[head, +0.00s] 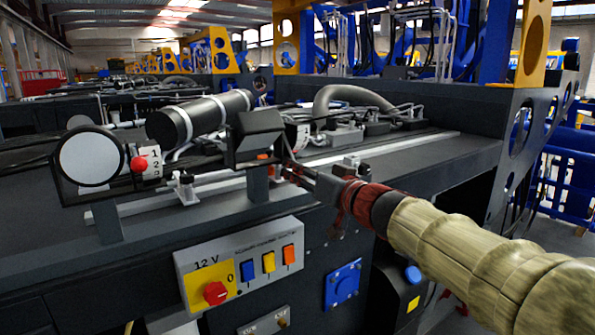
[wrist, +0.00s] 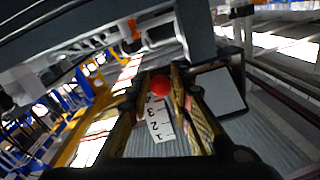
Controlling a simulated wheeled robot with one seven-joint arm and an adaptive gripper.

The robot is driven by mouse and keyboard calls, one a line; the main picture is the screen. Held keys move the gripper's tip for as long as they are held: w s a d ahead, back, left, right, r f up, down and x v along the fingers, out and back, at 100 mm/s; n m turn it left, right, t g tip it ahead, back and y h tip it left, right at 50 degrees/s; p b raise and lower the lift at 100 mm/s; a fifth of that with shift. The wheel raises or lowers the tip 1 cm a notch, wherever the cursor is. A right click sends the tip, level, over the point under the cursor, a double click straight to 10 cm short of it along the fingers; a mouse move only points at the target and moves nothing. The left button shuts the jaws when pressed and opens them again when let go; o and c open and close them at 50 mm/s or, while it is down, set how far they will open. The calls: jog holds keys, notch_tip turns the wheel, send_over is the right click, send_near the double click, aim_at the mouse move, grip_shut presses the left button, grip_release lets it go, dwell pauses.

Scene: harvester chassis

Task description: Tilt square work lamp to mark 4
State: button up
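The square work lamp (head: 256,136) is a dark box on a post on the rail, its face tilted upward in the head view. Its pale square face shows at the right in the wrist view (wrist: 219,92). A red ball knob (wrist: 160,85) lies beside the white number scale (wrist: 158,120), near its 4 end. My gripper (wrist: 160,78) reaches the lamp's right side, also in the head view (head: 288,168). Its fingers stand on both sides of the knob, with small gaps seeming to show. In the head view the gripper hides this knob.
A round lamp (head: 90,158) with its own red knob (head: 139,163) and scale stands at the left. A black cylinder (head: 200,117) and hoses lie behind the rail. Below is a 12 V switch panel (head: 240,268).

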grip_shut()
jog(key=shift+w+a+f+p, duration=0.1)
jog(key=shift+p, duration=0.85)
jog(key=shift+w+a+f+p, duration=0.25)
jog(key=shift+w+f+p, duration=0.15)
jog(key=shift+f+p, duration=0.1)
jog(key=shift+o, duration=1.4)
grip_release()
jog(key=shift+w+a, duration=0.1)
jog(key=shift+w, duration=0.05)
jog(key=shift+o, duration=1.1)
jog(key=shift+r, duration=0.1)
